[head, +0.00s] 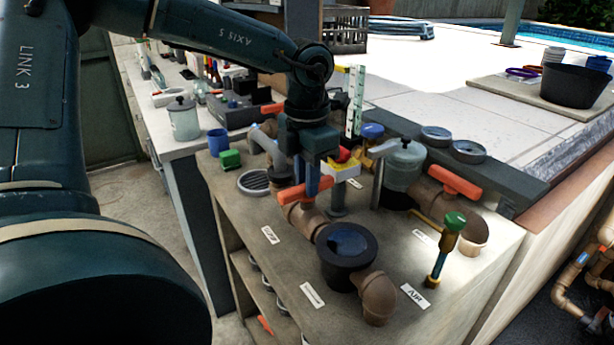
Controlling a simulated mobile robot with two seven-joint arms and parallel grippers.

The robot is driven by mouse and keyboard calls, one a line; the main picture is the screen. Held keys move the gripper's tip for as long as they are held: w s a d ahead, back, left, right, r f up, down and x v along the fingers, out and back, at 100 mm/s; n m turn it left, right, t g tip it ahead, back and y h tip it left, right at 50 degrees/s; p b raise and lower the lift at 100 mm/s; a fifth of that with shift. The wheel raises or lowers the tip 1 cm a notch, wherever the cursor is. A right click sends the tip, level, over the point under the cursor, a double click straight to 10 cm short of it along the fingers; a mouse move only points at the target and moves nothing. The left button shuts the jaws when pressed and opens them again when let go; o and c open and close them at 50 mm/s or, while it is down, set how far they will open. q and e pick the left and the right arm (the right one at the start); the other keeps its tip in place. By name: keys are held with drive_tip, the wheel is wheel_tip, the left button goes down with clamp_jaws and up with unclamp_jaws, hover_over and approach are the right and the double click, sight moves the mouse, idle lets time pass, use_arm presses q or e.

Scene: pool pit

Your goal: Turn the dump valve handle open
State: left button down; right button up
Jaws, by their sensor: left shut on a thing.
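My left arm reaches in from the left, and my left gripper (306,183) points down at the bench top. It is shut on an orange T-handle (291,194) on a brown pipe valve (306,221). The fingers cover the middle of this handle; its two ends show on either side. I take it as the dump valve handle, though the small label near it is too small to read. A second orange handle (454,182) sits on a brown valve to the right. My right gripper is not in view.
A black round cup (347,262) and a brown elbow pipe (376,298) stand in front. A green-topped air valve (446,243) stands at right. A clear filter canister (402,166), a yellow and red switch box (341,168) and a grey lever post (380,175) crowd behind the gripper.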

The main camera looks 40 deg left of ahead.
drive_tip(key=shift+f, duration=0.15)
use_arm(q)
drive_tip(key=shift+f+n+b, duration=0.2)
drive_tip(key=shift+n+b, duration=0.5)
drive_tip(key=shift+b, duration=0.3)
drive_tip(key=shift+n+b, duration=0.85)
drive_tip(key=shift+n, duration=0.05)
drive_tip(key=shift+n+b, duration=0.75)
drive_tip(key=shift+n, duration=0.05)
drive_tip(key=n+b, duration=0.2)
drive_tip(key=n, duration=0.2)
drive_tip(key=shift+r+n+b, duration=0.1)
drive_tip(key=shift+n+b, duration=0.2)
drive_tip(key=shift+b, duration=0.05)
drive_tip(key=n+b, duration=0.1)
drive_tip(key=n, duration=0.3)
drive_tip(key=shift+n, duration=0.3)
drive_tip(key=n, duration=0.2)
drive_tip(key=shift+r+n+b, duration=0.1)
drive_tip(key=shift+n+b, duration=0.2)
drive_tip(key=shift+b, duration=0.1)
drive_tip(key=shift+n, duration=0.6)
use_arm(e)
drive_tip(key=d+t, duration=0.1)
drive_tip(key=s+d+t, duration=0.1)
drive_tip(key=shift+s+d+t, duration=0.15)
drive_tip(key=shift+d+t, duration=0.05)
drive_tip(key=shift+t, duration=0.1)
